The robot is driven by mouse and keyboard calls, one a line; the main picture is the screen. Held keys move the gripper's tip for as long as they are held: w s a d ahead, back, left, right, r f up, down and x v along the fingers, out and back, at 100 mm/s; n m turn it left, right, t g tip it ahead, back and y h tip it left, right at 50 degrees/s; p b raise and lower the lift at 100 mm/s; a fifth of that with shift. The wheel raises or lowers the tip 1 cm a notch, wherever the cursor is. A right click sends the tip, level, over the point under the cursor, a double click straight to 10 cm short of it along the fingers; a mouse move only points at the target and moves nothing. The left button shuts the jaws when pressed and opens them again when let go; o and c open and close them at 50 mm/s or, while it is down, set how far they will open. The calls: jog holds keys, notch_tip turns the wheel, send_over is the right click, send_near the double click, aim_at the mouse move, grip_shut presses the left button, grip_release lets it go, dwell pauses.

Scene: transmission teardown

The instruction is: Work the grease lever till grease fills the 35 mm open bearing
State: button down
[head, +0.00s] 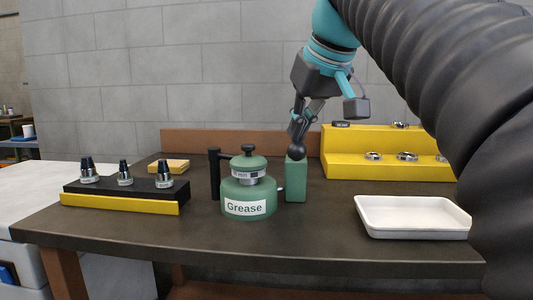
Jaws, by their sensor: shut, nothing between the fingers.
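The green grease packer (247,205), labelled "Grease", stands on the bench near the middle. A silver bearing (248,178) sits on it under a green cap with a black knob. I cannot see whether grease fills the bearing. A green box (295,185) stands at the packer's right, joined to it by a short thin piece. A dark round knob, which looks like the lever's end (297,153), shows at the box's top. My gripper (299,139) points down, shut, with its tips right at this knob. I cannot tell whether they touch.
A black post (214,175) stands left of the packer. A black and yellow rack (121,201) holds several metal tool heads at left, with a yellow block (168,166) behind. A white tray (412,216) lies at right. A yellow stepped stand (350,155) with several bearings is behind it.

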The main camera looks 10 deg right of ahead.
aim_at(302, 149)
jog(key=shift+f+b, duration=1.85)
jog(key=shift+f, duration=0.8)
notch_tip(302, 149, up, 6)
jog(key=p, duration=0.6)
jog(key=shift+r, duration=0.75)
jog(key=shift+r, duration=2.5)
